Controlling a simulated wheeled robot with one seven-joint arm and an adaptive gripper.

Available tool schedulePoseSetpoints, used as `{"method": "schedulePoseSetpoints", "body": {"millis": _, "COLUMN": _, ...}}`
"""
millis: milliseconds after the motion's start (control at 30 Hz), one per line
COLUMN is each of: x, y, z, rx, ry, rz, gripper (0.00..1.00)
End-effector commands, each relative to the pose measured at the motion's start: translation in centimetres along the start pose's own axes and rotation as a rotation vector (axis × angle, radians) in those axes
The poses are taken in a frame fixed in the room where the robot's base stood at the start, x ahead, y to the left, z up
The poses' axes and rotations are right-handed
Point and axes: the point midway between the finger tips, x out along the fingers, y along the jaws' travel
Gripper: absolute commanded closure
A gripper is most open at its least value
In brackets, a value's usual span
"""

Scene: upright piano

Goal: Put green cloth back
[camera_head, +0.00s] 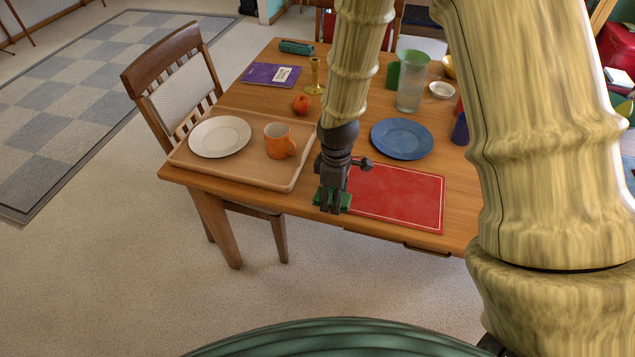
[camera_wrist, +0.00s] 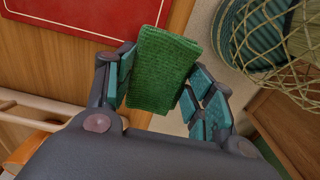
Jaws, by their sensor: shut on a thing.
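The green cloth (camera_wrist: 160,70) is a small folded rectangle with a woven texture, held between the fingers of my gripper (camera_wrist: 165,95) in the wrist view. In the head view my gripper (camera_head: 332,198) is at the table's front edge, between the wooden tray and the red placemat. The green cloth (camera_head: 345,200) shows there at its fingertips. I cannot tell from these views whether the cloth touches the table (camera_head: 245,108). Part of the cloth is hidden by the fingers.
A red placemat (camera_head: 400,196) lies right of my gripper. A wooden tray (camera_head: 228,172) with a white plate (camera_head: 220,137) and an orange mug (camera_head: 279,141) is to the left. Behind are a blue plate (camera_head: 402,139), a red fruit (camera_head: 302,104) and a glass vase (camera_head: 411,85). A chair (camera_head: 172,90) stands at left.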

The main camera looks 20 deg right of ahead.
Motion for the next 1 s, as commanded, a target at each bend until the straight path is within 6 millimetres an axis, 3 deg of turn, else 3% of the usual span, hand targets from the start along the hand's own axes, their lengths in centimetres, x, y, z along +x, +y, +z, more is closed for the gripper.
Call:
{"method": "schedulePoseSetpoints", "body": {"millis": 200, "x": 0.3, "y": 3.1, "z": -3.3, "rx": 0.000, "ry": 0.001, "rz": 0.001, "gripper": 0.69}}
{"method": "schedulePoseSetpoints", "body": {"millis": 433, "x": 0.7, "y": 5.4, "z": -5.8, "rx": 0.002, "ry": 0.000, "rz": -0.001, "gripper": 0.69}}
{"method": "schedulePoseSetpoints", "body": {"millis": 667, "x": 1.1, "y": 5.9, "z": -6.4, "rx": 0.001, "ry": -0.001, "rz": -0.001, "gripper": 0.69}}
{"method": "schedulePoseSetpoints", "body": {"millis": 1000, "x": 4.0, "y": 5.8, "z": -6.2, "rx": 0.003, "ry": -0.001, "rz": -0.002, "gripper": 0.69}}
